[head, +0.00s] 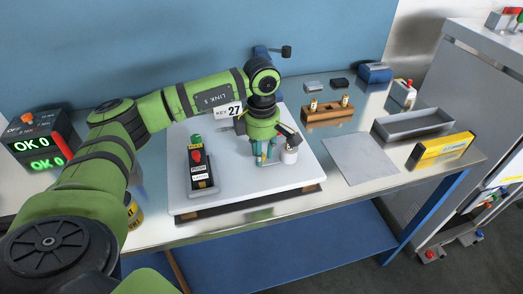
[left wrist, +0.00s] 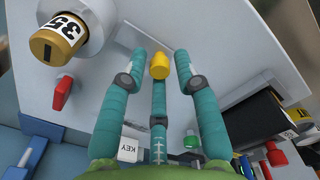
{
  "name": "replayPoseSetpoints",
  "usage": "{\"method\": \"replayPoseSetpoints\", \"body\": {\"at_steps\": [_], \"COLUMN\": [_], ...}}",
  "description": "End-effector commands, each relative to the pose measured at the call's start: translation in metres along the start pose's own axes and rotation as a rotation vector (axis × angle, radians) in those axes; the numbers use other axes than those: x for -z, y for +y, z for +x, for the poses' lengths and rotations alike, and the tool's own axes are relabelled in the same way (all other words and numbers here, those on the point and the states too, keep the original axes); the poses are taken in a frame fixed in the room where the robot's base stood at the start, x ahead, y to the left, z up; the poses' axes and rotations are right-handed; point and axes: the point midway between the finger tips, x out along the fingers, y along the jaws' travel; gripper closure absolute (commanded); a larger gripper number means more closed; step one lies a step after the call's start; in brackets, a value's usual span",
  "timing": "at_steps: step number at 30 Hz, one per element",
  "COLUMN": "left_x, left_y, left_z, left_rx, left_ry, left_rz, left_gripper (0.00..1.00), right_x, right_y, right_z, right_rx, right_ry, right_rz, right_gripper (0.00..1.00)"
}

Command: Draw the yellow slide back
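A yellow knob (left wrist: 159,66), which looks like the yellow slide's handle, stands on the white board (head: 310,170) between my left gripper's fingertips in the left wrist view. My left gripper (left wrist: 160,62) has three teal fingers. Its two outer fingertips stand apart on either side of the knob with small gaps, and the middle finger ends close to it; contact there cannot be told. In the head view the left gripper (head: 265,158) points down at the board and hides the knob. My right gripper is in neither view.
A white cylinder with a gold cap marked 35 (left wrist: 58,40) stands close by the gripper. A black box with a red button (head: 199,168) stands left on the board. A wooden block (head: 328,117), grey tray (head: 412,123) and yellow box (head: 440,151) are farther right.

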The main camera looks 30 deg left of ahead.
Motion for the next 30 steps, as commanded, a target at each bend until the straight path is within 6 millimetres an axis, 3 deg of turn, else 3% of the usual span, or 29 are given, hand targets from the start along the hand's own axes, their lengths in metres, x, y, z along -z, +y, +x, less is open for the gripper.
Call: {"method": "replayPoseSetpoints", "body": {"at_steps": [8, 12, 15, 23, 24, 25, 30], "left_x": [0.001, 0.014, 0.023, 0.025, 0.025, 0.025, 0.024], "left_y": [0.000, -0.006, -0.011, -0.012, -0.012, -0.012, -0.012], "left_z": [0.000, 0.002, 0.001, -0.001, -0.001, -0.001, -0.001], "left_rx": [0.000, -0.001, -0.001, 0.002, 0.003, 0.003, 0.001], "left_ry": [0.000, 0.000, 0.001, 0.004, 0.004, 0.004, 0.002], "left_rz": [-0.001, -0.002, -0.002, -0.001, -0.002, -0.002, -0.001], "left_gripper": [1.00, 1.00, 1.00, 1.00, 0.66, 0.57, 0.57], "right_x": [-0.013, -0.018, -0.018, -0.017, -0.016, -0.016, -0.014], "right_y": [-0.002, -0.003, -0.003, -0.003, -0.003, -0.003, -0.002], "right_z": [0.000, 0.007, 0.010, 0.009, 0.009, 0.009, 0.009], "right_rx": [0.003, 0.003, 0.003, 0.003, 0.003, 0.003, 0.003], "right_ry": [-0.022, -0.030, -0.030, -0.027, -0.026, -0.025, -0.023], "right_rz": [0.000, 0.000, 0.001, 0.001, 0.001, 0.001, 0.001], "right_gripper": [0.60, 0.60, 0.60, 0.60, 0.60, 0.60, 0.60]}}
